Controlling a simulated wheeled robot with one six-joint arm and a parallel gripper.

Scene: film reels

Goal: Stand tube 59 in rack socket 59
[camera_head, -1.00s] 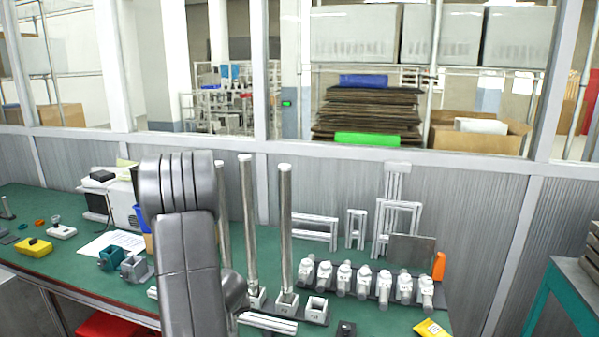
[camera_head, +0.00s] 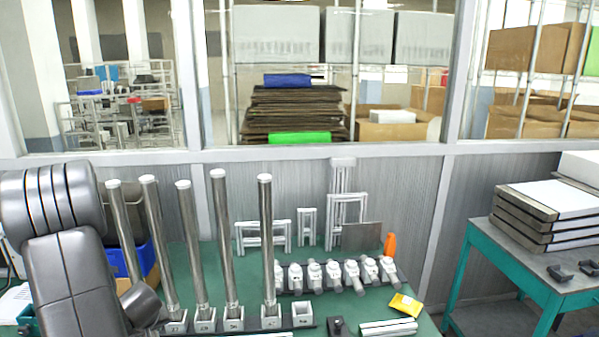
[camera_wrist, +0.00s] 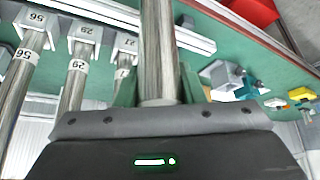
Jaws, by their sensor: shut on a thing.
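In the wrist view a metal tube (camera_wrist: 157,45) stands between the greenish fingers of my gripper (camera_wrist: 157,98), which is shut on it. In the head view, the leftmost tube (camera_head: 124,232) appears to be this one; it leans slightly, and its lower part and my gripper are hidden behind my arm. No label on it is legible. Several other tubes stand in a row of labelled rack sockets, such as the rightmost tube (camera_head: 267,240). An empty rack socket (camera_head: 303,313) is at the row's right end; its number is not readable.
White valve-like parts (camera_head: 351,273) line a rack behind the sockets. A yellow packet (camera_head: 405,304), metal profiles (camera_head: 388,327) and a dark block (camera_head: 337,326) lie at the right. A blue bin (camera_head: 140,258) is behind the leftmost tube. A teal table (camera_head: 540,285) stands further right.

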